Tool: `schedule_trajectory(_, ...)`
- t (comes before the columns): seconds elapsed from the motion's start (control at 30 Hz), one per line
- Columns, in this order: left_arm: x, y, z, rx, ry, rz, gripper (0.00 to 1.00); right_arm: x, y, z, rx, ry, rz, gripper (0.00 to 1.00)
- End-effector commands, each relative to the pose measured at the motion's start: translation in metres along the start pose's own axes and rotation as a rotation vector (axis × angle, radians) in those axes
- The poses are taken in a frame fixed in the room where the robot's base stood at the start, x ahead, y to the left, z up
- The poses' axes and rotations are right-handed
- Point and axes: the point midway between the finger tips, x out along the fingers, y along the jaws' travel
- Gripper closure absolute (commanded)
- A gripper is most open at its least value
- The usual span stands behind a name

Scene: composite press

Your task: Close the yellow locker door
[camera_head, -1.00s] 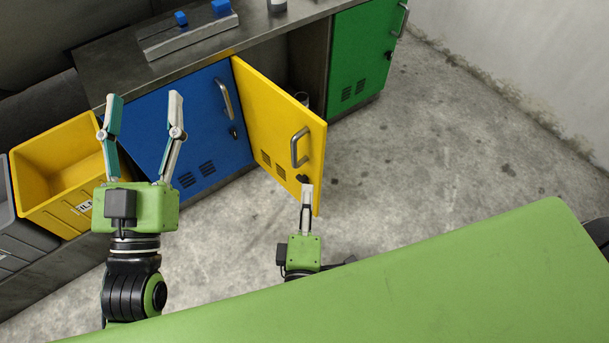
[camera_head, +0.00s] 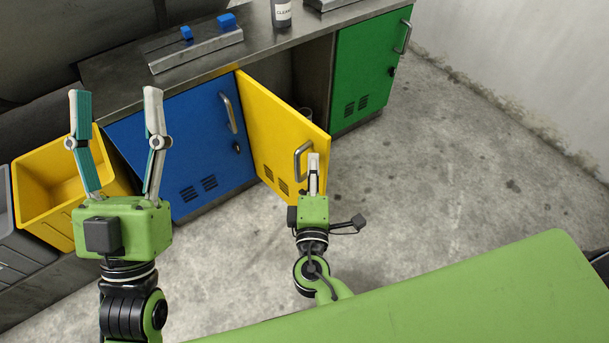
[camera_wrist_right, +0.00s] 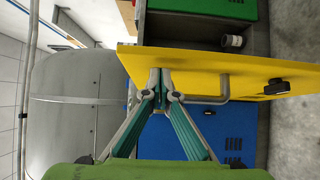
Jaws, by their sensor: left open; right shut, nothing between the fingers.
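The yellow locker door (camera_head: 278,130) stands ajar, hinged beside the blue door, its free edge swung out to the right. It carries a grey handle (camera_head: 301,160) and a dark knob. My right gripper (camera_head: 314,158) is shut and empty, its fingertips at the door's outer face near the free edge, beside the handle. In the right wrist view the closed fingertips (camera_wrist_right: 163,72) meet or nearly meet the yellow door (camera_wrist_right: 210,64), next to the handle (camera_wrist_right: 222,92); contact is not certain. My left gripper (camera_head: 113,98) is open and empty in front of the blue door.
The blue door (camera_head: 180,140) and green door (camera_head: 368,65) are shut. A dark opening lies behind the yellow door, with a small container (camera_head: 304,115) inside. A yellow bin (camera_head: 55,180) stands at the left. The floor to the right is clear.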

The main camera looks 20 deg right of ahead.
Motion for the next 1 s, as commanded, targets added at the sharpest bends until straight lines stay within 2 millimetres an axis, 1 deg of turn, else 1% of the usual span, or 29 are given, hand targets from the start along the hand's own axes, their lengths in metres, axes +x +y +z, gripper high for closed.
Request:
schedule_trajectory(0.1, 0.000, 0.000, -0.001, 0.000, 0.004, 0.000, 0.44, 0.004, 0.000, 0.004, 0.000, 0.000, 0.000, 1.00)
schedule_trajectory(0.57, 0.000, 0.000, -0.001, 0.000, 0.006, 0.000, 0.44, 0.006, 0.000, 0.008, -0.001, 0.008, 0.001, 1.00)
schedule_trajectory(0.67, -0.001, 0.000, -0.002, 0.000, 0.013, 0.000, 0.44, 0.011, 0.000, 0.013, -0.002, 0.028, 0.002, 1.00)
schedule_trajectory(0.83, -0.002, 0.000, -0.009, 0.000, 0.045, 0.001, 0.44, 0.026, 0.000, 0.031, -0.004, 0.092, 0.004, 1.00)
schedule_trajectory(1.0, -0.005, 0.004, -0.030, -0.010, 0.149, 0.005, 0.44, 0.049, 0.000, 0.052, -0.006, 0.178, 0.005, 1.00)
